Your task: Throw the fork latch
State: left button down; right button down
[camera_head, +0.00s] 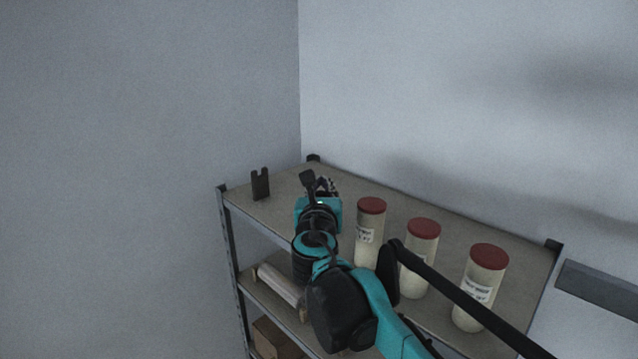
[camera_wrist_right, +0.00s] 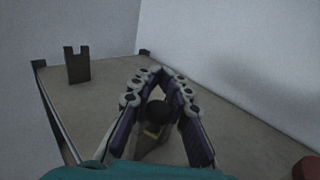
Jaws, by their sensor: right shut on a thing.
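A dark upright fork-shaped bracket (camera_head: 260,185) with a notch in its top stands on the shelf top near the left end. It also shows in the right wrist view (camera_wrist_right: 77,67), left of my gripper and apart from it. My right gripper (camera_head: 327,187) is over the shelf top, to the right of the bracket. In the right wrist view my right gripper (camera_wrist_right: 156,72) has its fingers closed around a dark round-topped handle (camera_wrist_right: 158,112) with a brass-coloured band below. The fingers partly hide the handle, and its lower end is hard to make out. My left gripper is out of view.
Three cream jars with red lids, a left one (camera_head: 370,235), a middle one (camera_head: 419,258) and a right one (camera_head: 480,288), stand along the shelf top (camera_head: 400,208). Walls close off the back and left. A pale roll (camera_head: 280,284) and a brown box (camera_head: 274,341) lie below.

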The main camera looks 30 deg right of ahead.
jog(key=shift+s+d+n+t+y, duration=0.15)
jog(key=shift+n+t+y, duration=0.15)
jog(key=shift+n+y, duration=0.25)
jog(key=shift+s+d+n+t+y, duration=0.15)
jog(key=shift+n+t+y, duration=0.2)
jog(key=shift+y, duration=0.4)
jog(key=shift+a, duration=0.15)
jog(key=c, duration=1.5)
grip_release()
jog(key=shift+c, duration=0.2)
jog(key=v, duration=1.2)
